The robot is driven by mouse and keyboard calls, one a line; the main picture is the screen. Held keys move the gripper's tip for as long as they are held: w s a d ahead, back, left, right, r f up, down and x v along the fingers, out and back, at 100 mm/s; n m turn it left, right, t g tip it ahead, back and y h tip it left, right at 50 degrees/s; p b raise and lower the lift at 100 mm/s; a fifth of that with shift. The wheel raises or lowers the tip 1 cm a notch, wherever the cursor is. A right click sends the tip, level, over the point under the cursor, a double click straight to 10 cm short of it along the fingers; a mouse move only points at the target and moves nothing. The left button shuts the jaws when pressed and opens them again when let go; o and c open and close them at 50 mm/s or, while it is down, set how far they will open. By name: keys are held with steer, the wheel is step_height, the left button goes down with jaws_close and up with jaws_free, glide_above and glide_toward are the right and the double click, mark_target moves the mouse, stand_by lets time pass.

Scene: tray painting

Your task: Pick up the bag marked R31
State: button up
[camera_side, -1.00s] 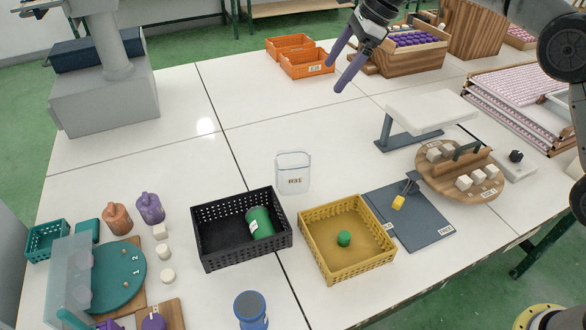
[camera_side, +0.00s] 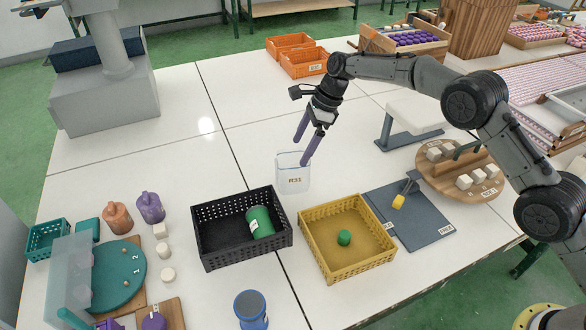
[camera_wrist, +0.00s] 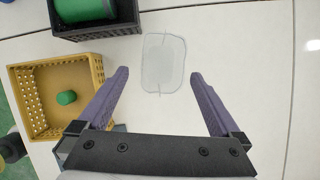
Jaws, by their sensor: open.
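The bag marked R31 (camera_side: 293,181) is a small clear pouch with a white lower part, on the white table behind the black and yellow baskets. In the wrist view the bag (camera_wrist: 163,64) shows pale and flat, ahead of and between the two fingers. My gripper (camera_side: 304,148) has purple fingers pointing down close to the bag's top edge; one fingertip overlaps the bag's upper right in the side view. In the wrist view my gripper (camera_wrist: 158,75) is open with nothing between its fingers. Whether a finger touches the bag, I cannot tell.
A black basket (camera_side: 216,259) holds a green can (camera_side: 260,221). A yellow basket (camera_side: 336,274) holds a small green piece (camera_side: 344,238). A dark mat (camera_side: 427,236) and a round wooden board (camera_side: 436,186) lie to the right. The table left of the bag is clear.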

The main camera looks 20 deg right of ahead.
mark_target(293, 158)
steer(key=shift+w+a+x, duration=0.1)
steer(key=shift+x, duration=1.25)
steer(key=shift+w+a+x, duration=0.1)
steer(key=shift+x, duration=1.3)
steer(key=shift+r, duration=0.15)
steer(key=c, duration=1.1)
steer(key=shift+c, duration=0.2)
steer(key=shift+r, duration=0.1)
